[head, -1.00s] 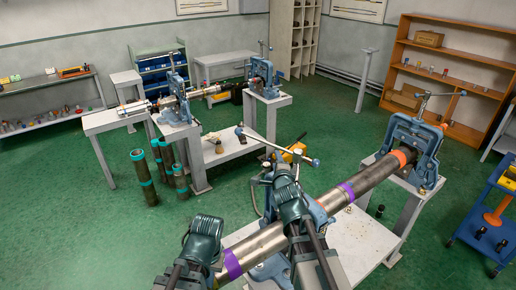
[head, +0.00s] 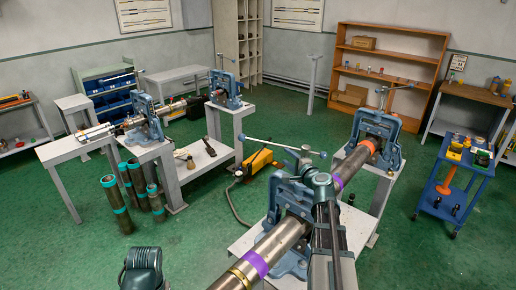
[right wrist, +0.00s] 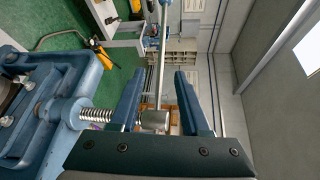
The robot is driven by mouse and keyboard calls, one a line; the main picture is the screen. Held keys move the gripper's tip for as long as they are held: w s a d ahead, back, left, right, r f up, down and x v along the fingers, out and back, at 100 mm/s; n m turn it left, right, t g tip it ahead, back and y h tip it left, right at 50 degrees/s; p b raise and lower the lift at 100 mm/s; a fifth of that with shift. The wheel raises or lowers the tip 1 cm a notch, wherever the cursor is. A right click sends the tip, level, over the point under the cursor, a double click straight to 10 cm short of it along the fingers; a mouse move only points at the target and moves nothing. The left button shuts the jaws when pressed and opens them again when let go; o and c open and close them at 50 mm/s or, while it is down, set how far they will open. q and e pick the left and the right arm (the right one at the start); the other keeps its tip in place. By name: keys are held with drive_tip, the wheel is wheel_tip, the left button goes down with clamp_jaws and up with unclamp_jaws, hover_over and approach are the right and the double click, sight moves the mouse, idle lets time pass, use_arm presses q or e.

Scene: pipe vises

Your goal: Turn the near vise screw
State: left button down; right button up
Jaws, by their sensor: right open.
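The near blue vise (head: 287,205) clamps a long steel pipe (head: 283,238) with purple bands. Its screw has a long bar handle (head: 262,144) with ball ends, lying roughly level across its top. My right gripper (right wrist: 160,80) is at this screw. It is open, with one dark jaw on each side of the handle bar (right wrist: 161,60) and the screw's round head (right wrist: 155,121). Bare thread (right wrist: 96,115) shows between the vise and the screw head. Whether a jaw touches the bar I cannot tell. Part of my left arm shows at the bottom left; its fingers are out of the picture.
A second blue vise (head: 375,135) holds the pipe's far end. Two more vises (head: 143,117) stand at the back left, with green-banded pipes (head: 117,205) on the floor. A yellow tool (head: 259,162) with a hose lies behind the near vise. A blue cart (head: 455,185) is at right.

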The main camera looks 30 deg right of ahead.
sight(274, 145)
drive_tip(key=w, duration=0.4)
drive_tip(key=w+d+f+b, duration=0.1)
drive_tip(key=w, duration=0.4)
drive_tip(key=w+f+b, duration=0.1)
drive_tip(key=w, duration=0.3)
drive_tip(key=shift+w+d, duration=0.2)
drive_tip(key=shift+w, duration=0.1)
drive_tip(key=shift+c, duration=0.2)
drive_tip(key=shift+r, duration=0.1)
clamp_jaws()
drive_tip(key=shift+s, duration=0.1)
idle(0.8)
